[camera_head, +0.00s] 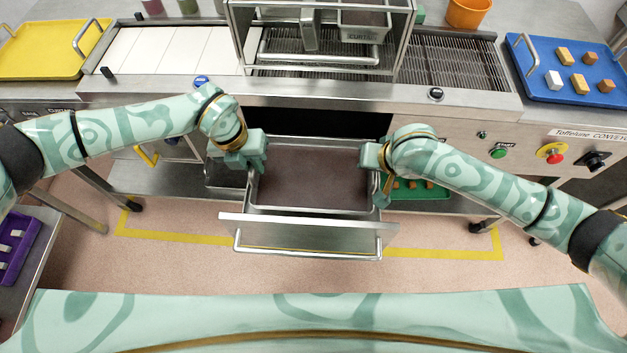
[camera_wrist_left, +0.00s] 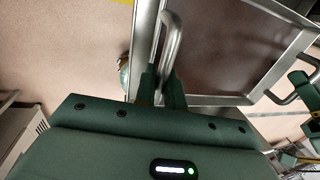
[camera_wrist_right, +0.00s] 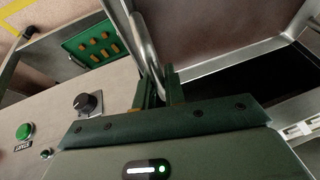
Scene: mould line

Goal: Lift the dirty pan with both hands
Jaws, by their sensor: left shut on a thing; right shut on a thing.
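The pan (camera_head: 313,190) is a wide rectangular metal tray with a dark brown film over its floor. It is at the middle of the head view, over the pulled-out drawer (camera_head: 300,223); I cannot tell whether it rests there or is slightly raised. It looks about level. My left gripper (camera_head: 258,160) is shut on the pan's left loop handle (camera_wrist_left: 171,45), which passes between the fingers in the left wrist view. My right gripper (camera_head: 382,183) is shut on the right loop handle (camera_wrist_right: 146,47), seen in the right wrist view. Both forearms partly cover the side rims.
The conveyor machine (camera_head: 300,92) stands directly behind, its dark opening above the drawer. A green tray (camera_head: 420,193) with moulds lies on the lower shelf to the right. A blue tray (camera_head: 545,90), yellow tray (camera_head: 45,60) and orange bucket (camera_head: 468,14) are above. Floor in front is clear.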

